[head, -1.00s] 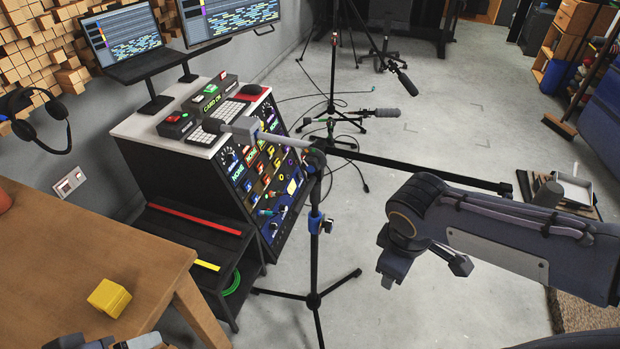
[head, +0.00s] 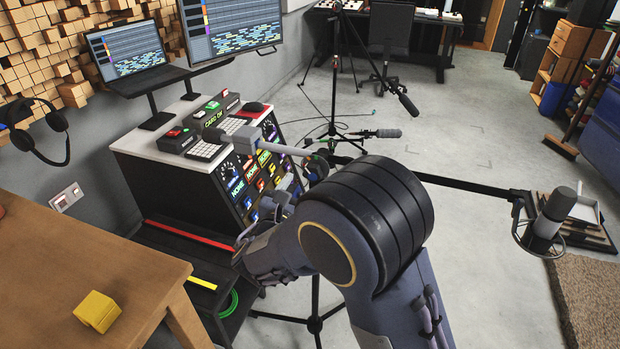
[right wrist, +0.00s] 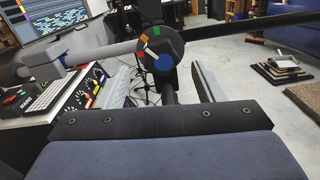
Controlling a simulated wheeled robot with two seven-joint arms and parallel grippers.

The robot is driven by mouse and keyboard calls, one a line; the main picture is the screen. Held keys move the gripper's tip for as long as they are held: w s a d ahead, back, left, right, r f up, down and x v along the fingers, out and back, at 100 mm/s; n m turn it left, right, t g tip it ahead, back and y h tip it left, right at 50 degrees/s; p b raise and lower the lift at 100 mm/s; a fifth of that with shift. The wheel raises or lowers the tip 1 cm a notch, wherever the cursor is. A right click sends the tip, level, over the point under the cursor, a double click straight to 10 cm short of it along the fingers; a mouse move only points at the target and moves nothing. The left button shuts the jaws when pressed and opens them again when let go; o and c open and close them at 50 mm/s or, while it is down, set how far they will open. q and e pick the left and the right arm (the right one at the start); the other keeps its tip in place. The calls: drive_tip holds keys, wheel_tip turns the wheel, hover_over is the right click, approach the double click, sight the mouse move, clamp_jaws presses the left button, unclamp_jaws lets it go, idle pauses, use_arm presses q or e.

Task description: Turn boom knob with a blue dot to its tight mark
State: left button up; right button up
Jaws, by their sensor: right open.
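The boom knob (right wrist: 160,45) shows in the right wrist view as a dark round face at the boom joint. It has a blue dot (right wrist: 163,63) low on it, a white line left of the dot, and orange and green marks around the upper rim. I cannot tell which mark is the tight one. My right gripper (head: 272,208) is open, below and left of the joint. My left gripper is out of view.
The thin boom (head: 460,185) runs right to a microphone (head: 548,218), and a grey bar (head: 270,145) runs left over the mixing console (head: 235,185). A wooden table (head: 70,270) with a yellow block (head: 97,311) stands at the left.

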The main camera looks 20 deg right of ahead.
sight(310, 176)
drive_tip(key=x, duration=0.4)
drive_tip(key=c, duration=1)
drive_tip(key=shift+o, duration=0.2)
drive_tip(key=shift+f+m+b, duration=0.2)
drive_tip(key=shift+m+b, duration=0.3)
drive_tip(key=shift+b, duration=0.2)
drive_tip(key=m+b, duration=0.5)
drive_tip(key=b, duration=0.2)
drive_tip(key=shift+m+b, duration=0.3)
drive_tip(key=shift+b, duration=0.1)
drive_tip(key=shift+r+m+b, duration=0.15)
drive_tip(key=shift+m+b, duration=0.55)
drive_tip(key=shift+b, duration=0.2)
